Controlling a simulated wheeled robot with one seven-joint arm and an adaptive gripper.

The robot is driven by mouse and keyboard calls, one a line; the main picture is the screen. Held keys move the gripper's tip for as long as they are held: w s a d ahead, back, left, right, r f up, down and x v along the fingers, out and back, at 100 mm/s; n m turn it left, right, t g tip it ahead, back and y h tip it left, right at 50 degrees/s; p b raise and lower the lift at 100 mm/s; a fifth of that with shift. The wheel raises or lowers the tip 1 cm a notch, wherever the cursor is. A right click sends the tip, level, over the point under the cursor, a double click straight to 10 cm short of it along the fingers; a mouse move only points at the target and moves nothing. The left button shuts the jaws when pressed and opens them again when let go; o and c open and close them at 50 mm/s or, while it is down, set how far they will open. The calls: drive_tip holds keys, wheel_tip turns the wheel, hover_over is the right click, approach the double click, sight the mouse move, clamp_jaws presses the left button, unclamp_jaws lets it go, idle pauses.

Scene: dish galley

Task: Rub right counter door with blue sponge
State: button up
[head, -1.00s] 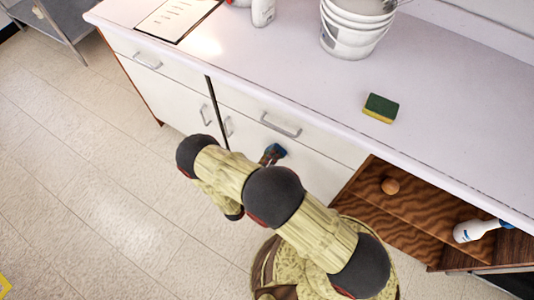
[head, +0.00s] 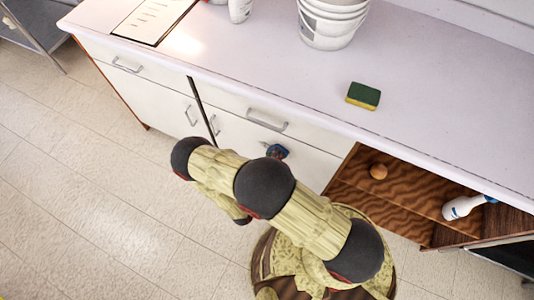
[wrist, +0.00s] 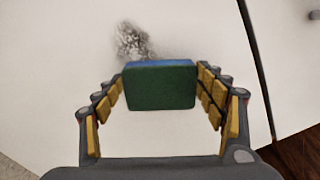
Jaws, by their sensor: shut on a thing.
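The right counter door (head: 305,164) is a white panel below a drawer, partly hidden behind my arm. It fills most of the wrist view (wrist: 60,75). A dark grey smudge (wrist: 132,41) marks it, up and left of the sponge in the wrist view. My gripper (wrist: 160,78) is shut on the blue sponge (wrist: 160,87), which shows a green near face and a blue strip at its top. The sponge is at the door; I cannot tell whether it touches.
A green and yellow sponge (head: 363,96) and white buckets (head: 331,26) stand on the counter (head: 420,120). Tiled floor (head: 110,220) is clear at left.

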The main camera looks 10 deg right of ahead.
drive_tip(key=shift+s+d, duration=0.15)
drive_tip(key=shift+s, duration=0.05)
drive_tip(key=shift+w+a+b, duration=0.55)
drive_tip(key=shift+w+a, duration=0.55)
drive_tip(key=shift+a, duration=0.3)
drive_tip(key=shift+w+a+b, duration=0.55)
drive_tip(key=shift+w+a, duration=0.55)
drive_tip(key=shift+a, duration=0.3)
drive_tip(key=shift+w+a+b, duration=0.55)
drive_tip(key=shift+w+a, duration=0.6)
drive_tip(key=shift+a, duration=0.15)
drive_tip(key=shift+a, duration=0.1)
drive_tip(key=shift+v, duration=2.9)
drive_tip(key=shift+s, duration=0.15)
